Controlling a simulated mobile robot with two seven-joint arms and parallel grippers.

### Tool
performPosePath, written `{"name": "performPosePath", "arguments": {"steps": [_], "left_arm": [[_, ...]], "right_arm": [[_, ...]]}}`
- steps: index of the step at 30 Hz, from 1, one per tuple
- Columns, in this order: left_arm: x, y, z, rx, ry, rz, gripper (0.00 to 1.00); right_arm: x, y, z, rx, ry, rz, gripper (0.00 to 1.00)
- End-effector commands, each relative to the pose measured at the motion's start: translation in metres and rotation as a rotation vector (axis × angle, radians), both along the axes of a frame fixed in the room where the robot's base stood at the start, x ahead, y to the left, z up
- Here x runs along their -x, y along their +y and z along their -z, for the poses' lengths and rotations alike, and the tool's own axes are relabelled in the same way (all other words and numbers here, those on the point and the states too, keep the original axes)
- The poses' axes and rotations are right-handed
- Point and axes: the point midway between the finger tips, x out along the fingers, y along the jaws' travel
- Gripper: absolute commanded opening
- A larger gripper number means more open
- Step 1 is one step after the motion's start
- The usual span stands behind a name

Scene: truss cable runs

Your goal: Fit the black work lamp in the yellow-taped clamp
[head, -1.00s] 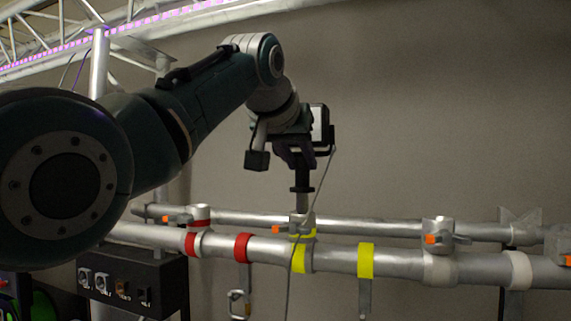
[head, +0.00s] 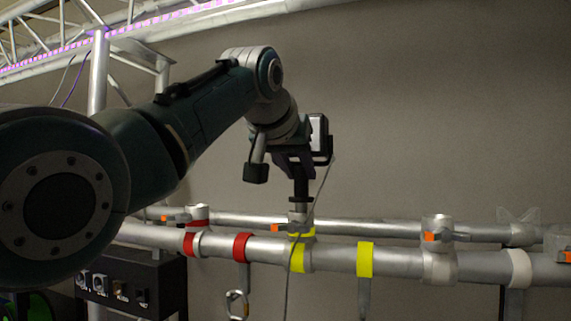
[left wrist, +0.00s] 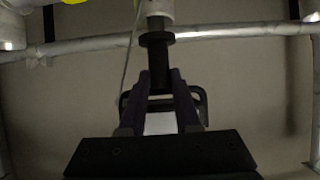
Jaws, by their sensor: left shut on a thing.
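The black work lamp (head: 320,138) with a pale face is upright above the pipes in the head view. My left gripper (head: 296,168) is shut on the lamp's black stem. In the left wrist view the fingers of my left gripper (left wrist: 160,88) press the lamp's stem (left wrist: 157,62) from both sides. The yellow-taped clamp (head: 301,227) is on the pipes directly below. The stem's lower end meets the clamp's top and its tip is hidden there. My right gripper does not show.
A red-taped clamp (head: 197,217) stands left and a white-taped clamp (head: 437,236) right, with orange-tipped levers. Yellow (head: 365,259) and red (head: 241,247) straps hang from the front pipe. A thin cable runs from the lamp down past the pipe. A black socket box (head: 130,280) is lower left.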

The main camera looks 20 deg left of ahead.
Motion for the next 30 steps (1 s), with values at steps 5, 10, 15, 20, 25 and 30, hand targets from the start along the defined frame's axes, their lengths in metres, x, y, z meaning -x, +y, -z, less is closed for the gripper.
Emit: {"name": "performPosePath", "arguments": {"steps": [5,10,15,20,25,30], "left_arm": [[0.000,0.000,0.001,0.000,-0.008,0.000,0.00],[0.000,0.000,0.004,0.000,-0.008,0.001,0.00],[0.000,0.000,0.007,0.000,-0.008,0.001,0.00],[0.000,0.000,0.010,0.000,-0.008,0.001,0.00],[0.000,0.000,0.014,0.000,-0.008,0.001,0.00],[0.000,0.000,0.016,0.000,-0.007,0.001,0.00]], "right_arm": [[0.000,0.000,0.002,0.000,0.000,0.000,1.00],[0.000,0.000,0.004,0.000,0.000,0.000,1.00],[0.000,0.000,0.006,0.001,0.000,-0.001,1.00],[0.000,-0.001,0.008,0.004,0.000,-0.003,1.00],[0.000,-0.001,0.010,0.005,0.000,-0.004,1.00],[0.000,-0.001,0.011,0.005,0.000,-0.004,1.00]]}}
